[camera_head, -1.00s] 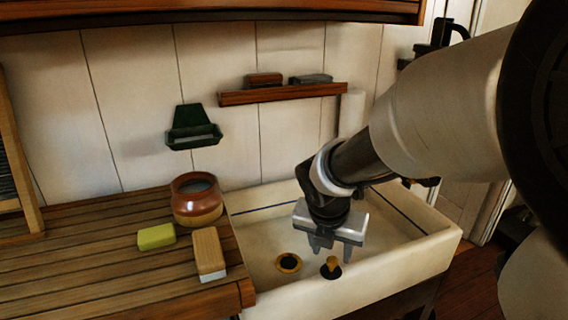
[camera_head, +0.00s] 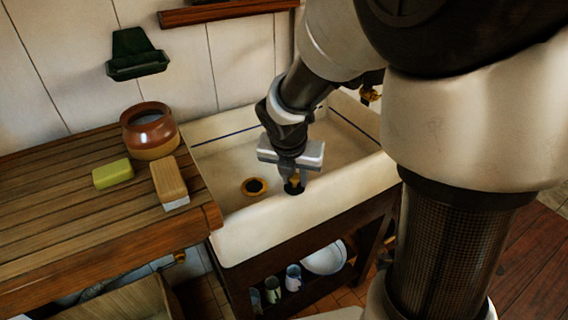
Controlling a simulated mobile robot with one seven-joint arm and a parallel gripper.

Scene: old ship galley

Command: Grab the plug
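The plug (camera_head: 294,188), a dark disc with a small brass-coloured knob, sits on the floor of the white sink (camera_head: 232,228), right of the drain hole (camera_head: 255,187). My gripper (camera_head: 293,179) points down into the sink directly at the plug. Its fingers are apart and reach down around the plug's knob, partly hiding it. I cannot tell whether the fingers touch the knob.
The sink's front wall stands close before the gripper. Left of it, the wooden drainboard (camera_head: 70,215) holds a brown jar (camera_head: 150,132), a yellow-green sponge (camera_head: 113,173) and a brush (camera_head: 170,183). A shelf below holds cups (camera_head: 293,277) and a bowl (camera_head: 325,258).

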